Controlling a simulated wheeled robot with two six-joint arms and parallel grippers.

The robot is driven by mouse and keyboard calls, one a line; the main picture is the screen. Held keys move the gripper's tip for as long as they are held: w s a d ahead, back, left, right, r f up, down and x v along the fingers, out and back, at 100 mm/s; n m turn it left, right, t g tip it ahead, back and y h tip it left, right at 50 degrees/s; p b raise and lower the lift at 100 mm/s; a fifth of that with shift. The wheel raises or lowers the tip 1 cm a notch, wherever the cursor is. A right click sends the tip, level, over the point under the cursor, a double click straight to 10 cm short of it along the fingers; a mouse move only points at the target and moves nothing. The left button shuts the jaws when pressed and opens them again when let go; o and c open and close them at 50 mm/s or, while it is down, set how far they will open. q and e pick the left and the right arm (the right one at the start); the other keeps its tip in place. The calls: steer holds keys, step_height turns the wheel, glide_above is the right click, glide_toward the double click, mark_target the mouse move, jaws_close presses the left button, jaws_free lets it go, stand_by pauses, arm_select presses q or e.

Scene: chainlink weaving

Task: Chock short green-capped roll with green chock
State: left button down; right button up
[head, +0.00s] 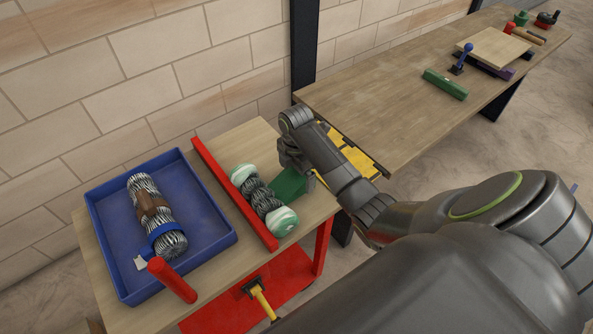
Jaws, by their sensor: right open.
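The short roll of grey chain-link mesh (261,196) lies on the wooden cart top, with pale green-and-white caps at both ends. A long red bar (234,193) runs along its left side. The green chock (291,187) sits at the roll's right side, near its middle. I cannot tell whether it touches the mesh. My right gripper (297,172) is open and points down at the chock's upper right end. Its fingers are partly hidden, so contact is unclear. My left gripper is out of view.
A blue tray (225,240) on the cart's left holds another mesh roll (157,214) with brown and blue bands. A workbench (385,95) at right carries a green block (445,84) and tools. A brick wall stands behind.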

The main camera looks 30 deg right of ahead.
step_height(320, 180, up, 7)
steer(key=shift+f, duration=0.1)
step_height(320, 180, up, 11)
steer(key=p, duration=0.9)
steer(key=shift+f+p, duration=0.2)
steer(key=shift+p, duration=0.2)
steer(key=shift+s+f, duration=0.1)
